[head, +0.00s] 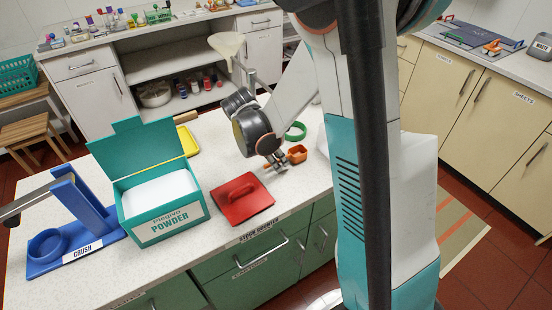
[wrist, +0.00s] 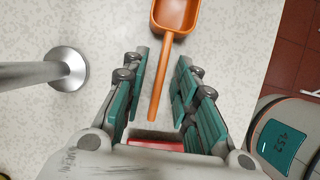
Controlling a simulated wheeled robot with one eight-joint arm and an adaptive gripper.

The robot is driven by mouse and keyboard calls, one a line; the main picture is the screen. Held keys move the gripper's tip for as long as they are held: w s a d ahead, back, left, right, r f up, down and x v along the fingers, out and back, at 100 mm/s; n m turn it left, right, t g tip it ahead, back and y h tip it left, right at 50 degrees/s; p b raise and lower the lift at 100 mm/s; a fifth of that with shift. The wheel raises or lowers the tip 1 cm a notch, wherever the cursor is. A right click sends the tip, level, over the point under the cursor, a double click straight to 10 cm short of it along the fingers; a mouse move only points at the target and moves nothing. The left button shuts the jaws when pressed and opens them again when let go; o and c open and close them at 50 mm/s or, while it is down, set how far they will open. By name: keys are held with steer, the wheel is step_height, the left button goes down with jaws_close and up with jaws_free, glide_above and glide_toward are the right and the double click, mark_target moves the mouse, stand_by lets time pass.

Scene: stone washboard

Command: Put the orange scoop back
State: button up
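The orange scoop (head: 297,154) lies on the speckled white counter, just right of my gripper (head: 277,165) in the head view. In the wrist view its bowl (wrist: 176,14) is at the top edge, partly cut off. Its straight handle (wrist: 160,80) points down between the two teal-padded fingers of my gripper (wrist: 161,76). The fingers are open, with a gap on each side of the handle. I cannot tell how far above the counter they are.
A red block with a handle (head: 243,198) lies close by in front. An open teal powder box (head: 160,195) and a blue crush press (head: 75,225) stand left. A green ring (head: 296,131) and yellow tray (head: 187,140) lie behind. A metal post (wrist: 62,70) stands near the scoop.

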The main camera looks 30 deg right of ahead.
steer(key=p+v, duration=0.2)
steer(key=v, duration=0.4)
steer(key=a, duration=0.3)
steer(key=a+p, duration=0.1)
steer(key=a, duration=0.7)
steer(key=shift+s+f+p, duration=0.15)
steer(key=shift+f+p, duration=0.2)
steer(key=shift+a, duration=0.25)
steer(key=shift+r, duration=0.2)
steer(key=s+d+r+m+t+y, duration=0.2)
steer(key=s+r+m+t+y, duration=0.2)
steer(key=s+r+m, duration=1.2)
steer(key=m+t, duration=0.2)
steer(key=t, duration=0.1)
steer(key=shift+d+r+y, duration=0.2)
steer(key=shift+r+y, duration=0.1)
